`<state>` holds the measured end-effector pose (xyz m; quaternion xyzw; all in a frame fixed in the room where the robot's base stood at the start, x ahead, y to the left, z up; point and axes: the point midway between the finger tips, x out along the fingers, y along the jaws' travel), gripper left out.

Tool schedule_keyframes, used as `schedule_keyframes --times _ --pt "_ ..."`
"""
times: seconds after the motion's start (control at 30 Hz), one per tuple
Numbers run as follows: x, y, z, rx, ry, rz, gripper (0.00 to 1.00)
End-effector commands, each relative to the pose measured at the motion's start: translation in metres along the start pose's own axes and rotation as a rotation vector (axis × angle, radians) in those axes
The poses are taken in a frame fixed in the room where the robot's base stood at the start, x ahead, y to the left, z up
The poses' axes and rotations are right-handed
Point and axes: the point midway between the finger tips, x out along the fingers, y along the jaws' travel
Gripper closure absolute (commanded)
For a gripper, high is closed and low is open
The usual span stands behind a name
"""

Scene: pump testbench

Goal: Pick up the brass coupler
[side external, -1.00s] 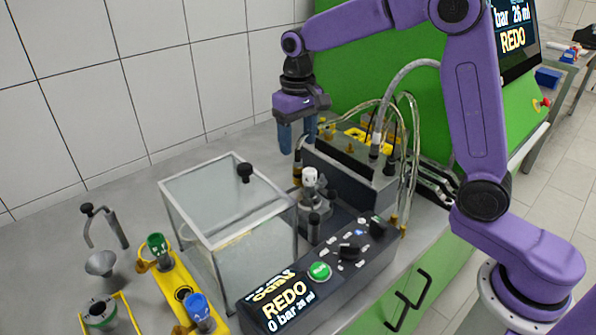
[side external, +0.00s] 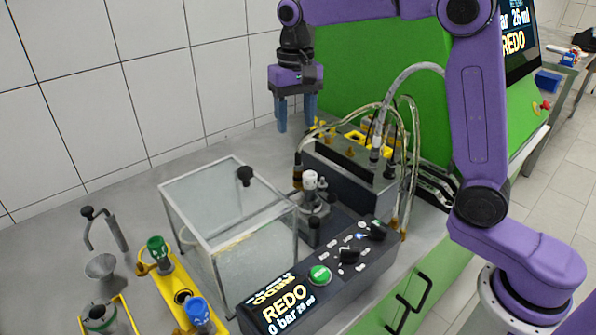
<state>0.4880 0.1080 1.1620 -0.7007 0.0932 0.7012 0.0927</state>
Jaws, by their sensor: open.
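My gripper (side external: 296,123) hangs fingers down with its two blue fingers apart and nothing between them. It is in the air behind the glass box, above and to the left of the pump unit. I cannot tell which one is the brass coupler.
The glass box (side external: 190,212) with a black knob stands left of the control panel (side external: 283,309). Clear hoses (side external: 413,150) arch over the pump unit (side external: 345,175). A yellow holder (side external: 181,280) with green and blue-topped parts is at front left. Bench behind the box is clear.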

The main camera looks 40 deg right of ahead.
Motion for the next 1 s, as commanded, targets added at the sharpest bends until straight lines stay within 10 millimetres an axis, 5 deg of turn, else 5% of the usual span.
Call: schedule_keyframes --times 0.3,1.0 --pt "0.060 0.001 0.001 -0.001 -0.004 0.003 0.46" --pt "0.131 0.008 -0.004 -0.001 -0.001 0.001 0.46"
